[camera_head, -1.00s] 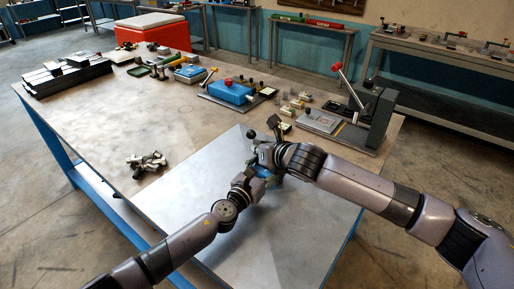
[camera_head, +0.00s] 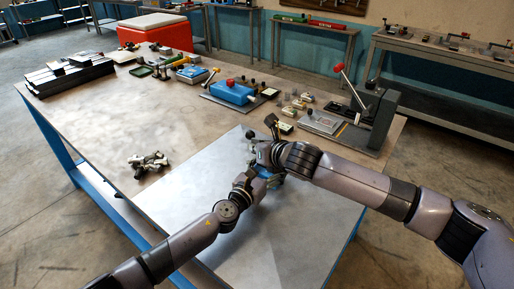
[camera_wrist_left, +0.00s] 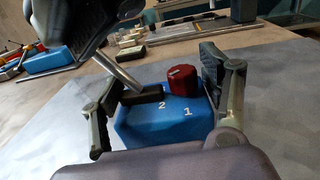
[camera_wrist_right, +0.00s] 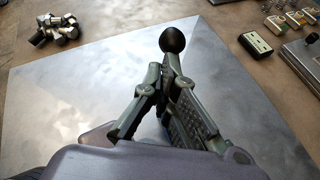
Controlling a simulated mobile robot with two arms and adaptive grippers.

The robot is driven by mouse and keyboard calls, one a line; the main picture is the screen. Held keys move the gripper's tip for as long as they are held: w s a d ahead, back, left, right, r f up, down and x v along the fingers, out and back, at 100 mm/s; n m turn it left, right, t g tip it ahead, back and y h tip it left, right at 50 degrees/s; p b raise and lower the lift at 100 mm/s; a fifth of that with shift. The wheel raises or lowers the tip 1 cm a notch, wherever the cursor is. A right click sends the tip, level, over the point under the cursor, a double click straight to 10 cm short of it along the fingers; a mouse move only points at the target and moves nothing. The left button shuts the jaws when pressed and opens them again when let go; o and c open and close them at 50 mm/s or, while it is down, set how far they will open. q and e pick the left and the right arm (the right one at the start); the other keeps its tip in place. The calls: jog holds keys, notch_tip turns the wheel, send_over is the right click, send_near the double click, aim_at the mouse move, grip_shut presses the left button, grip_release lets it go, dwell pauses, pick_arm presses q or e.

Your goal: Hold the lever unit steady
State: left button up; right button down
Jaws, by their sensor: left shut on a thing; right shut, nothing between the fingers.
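The lever unit (camera_wrist_left: 165,122) is a blue box with a red knob (camera_wrist_left: 180,80) and the numbers 2 and 1, seen best in the left wrist view. A metal lever rod (camera_wrist_left: 122,72) rises tilted from a dark block on its top. My left gripper (camera_wrist_left: 160,108) is shut on the box, one finger on each side. My right gripper (camera_wrist_right: 163,88) is shut and empty, close to the lever's black ball (camera_wrist_right: 172,40); I cannot tell if they touch. In the head view, my right gripper (camera_head: 262,151) and wrist hide most of the unit.
A pale sheet (camera_head: 190,205) around the unit is mostly bare. A cluster of metal fittings (camera_head: 148,161) lies to the left. Another blue unit (camera_head: 232,92), small parts and a grey lever press (camera_head: 376,118) stand along the table's far side.

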pick_arm(q)
jog(key=shift+s, duration=0.1)
jog(key=shift+f, duration=0.1)
pick_arm(e)
jog(key=s+f+v, duration=0.1)
jog(key=f+v, duration=0.1)
jog(key=v, duration=1.2)
jog(key=shift+d, duration=0.2)
pick_arm(q)
jog(key=o, duration=2)
jog(key=shift+o, duration=0.2)
